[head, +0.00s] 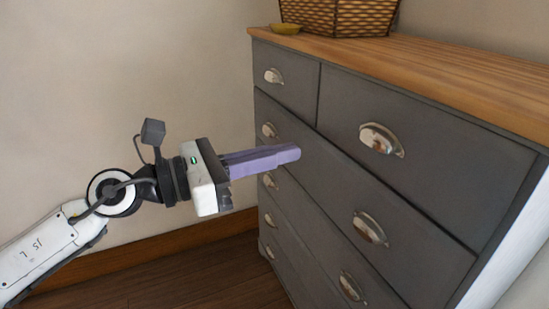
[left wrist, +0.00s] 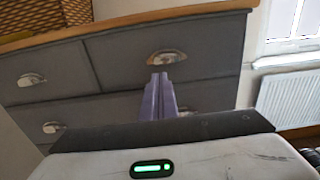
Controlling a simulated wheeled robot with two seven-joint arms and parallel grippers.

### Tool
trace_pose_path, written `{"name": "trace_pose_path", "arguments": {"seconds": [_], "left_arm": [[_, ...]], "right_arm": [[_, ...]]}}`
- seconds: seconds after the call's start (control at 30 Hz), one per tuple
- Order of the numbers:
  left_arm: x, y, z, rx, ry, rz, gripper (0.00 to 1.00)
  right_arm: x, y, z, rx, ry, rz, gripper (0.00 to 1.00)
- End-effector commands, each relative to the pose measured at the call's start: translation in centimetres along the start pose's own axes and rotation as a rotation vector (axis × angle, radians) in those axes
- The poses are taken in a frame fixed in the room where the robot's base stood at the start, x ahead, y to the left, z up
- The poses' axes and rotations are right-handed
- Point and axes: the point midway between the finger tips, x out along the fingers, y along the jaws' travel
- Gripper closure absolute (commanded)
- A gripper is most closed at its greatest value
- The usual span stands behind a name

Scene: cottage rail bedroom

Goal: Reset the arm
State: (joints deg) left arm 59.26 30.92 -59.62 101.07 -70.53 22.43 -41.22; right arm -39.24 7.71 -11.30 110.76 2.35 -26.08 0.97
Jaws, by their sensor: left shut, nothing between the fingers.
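My left gripper (head: 297,154) comes in from the left in the head view, with its purple fingers closed together and nothing between them. It points at the front of a grey chest of drawers (head: 330,165). I cannot tell whether the fingertips touch the drawer front. In the left wrist view the shut fingers (left wrist: 160,82) show in front of the drawers (left wrist: 110,70), just below a metal cup handle (left wrist: 167,57). My right gripper is in neither view.
A woven basket (head: 337,18) and a small yellowish dish (head: 285,28) stand on the wooden top (head: 430,70). All drawers look shut. Wooden floor (head: 200,280) lies below. A white radiator (left wrist: 287,103) and window (left wrist: 296,22) show at right in the wrist view.

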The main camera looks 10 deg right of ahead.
Motion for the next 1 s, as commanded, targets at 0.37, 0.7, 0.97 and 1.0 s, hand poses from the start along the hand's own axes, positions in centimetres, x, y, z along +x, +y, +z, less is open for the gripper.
{"name": "trace_pose_path", "arguments": {"seconds": [0.37,0.7,0.97,1.0], "left_arm": [[-1.7,0.2,-3.1,-0.71,-0.294,0.056,1.0],[-10.5,4.2,-18.3,-1.847,-0.79,0.35,1.0],[-19.9,-0.9,-35.1,-2.516,-1.206,0.701,1.0],[-21.3,-2.4,-37.3,-2.593,-1.271,0.76,1.0]], "right_arm": [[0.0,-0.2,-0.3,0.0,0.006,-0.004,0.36],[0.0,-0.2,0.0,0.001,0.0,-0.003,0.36],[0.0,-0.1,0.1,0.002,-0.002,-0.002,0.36],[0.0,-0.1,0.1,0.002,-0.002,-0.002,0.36]]}}
